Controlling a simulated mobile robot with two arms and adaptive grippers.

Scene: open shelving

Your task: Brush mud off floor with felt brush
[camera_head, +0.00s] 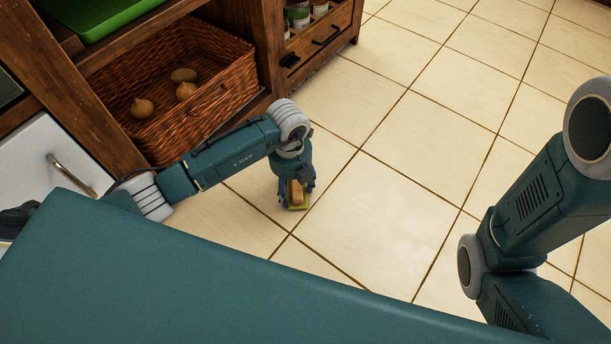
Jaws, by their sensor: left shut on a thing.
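My left gripper (296,184) reaches down to the tiled floor (365,227) and is shut on the felt brush (297,195). The brush is a small block with a tan middle and yellow-green edges. It is at or just above the floor; I cannot tell whether it touches. I see no clear mud on the tiles in view; the floor just under the brush is hidden. My right arm shows at the right, but its gripper is out of the picture.
Wooden open shelving (262,40) stands at the upper left. It holds a wicker basket (222,115) with several onion-like things and a green tray (95,15). A white cabinet front with a handle (72,174) is at the left. The floor to the right is clear.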

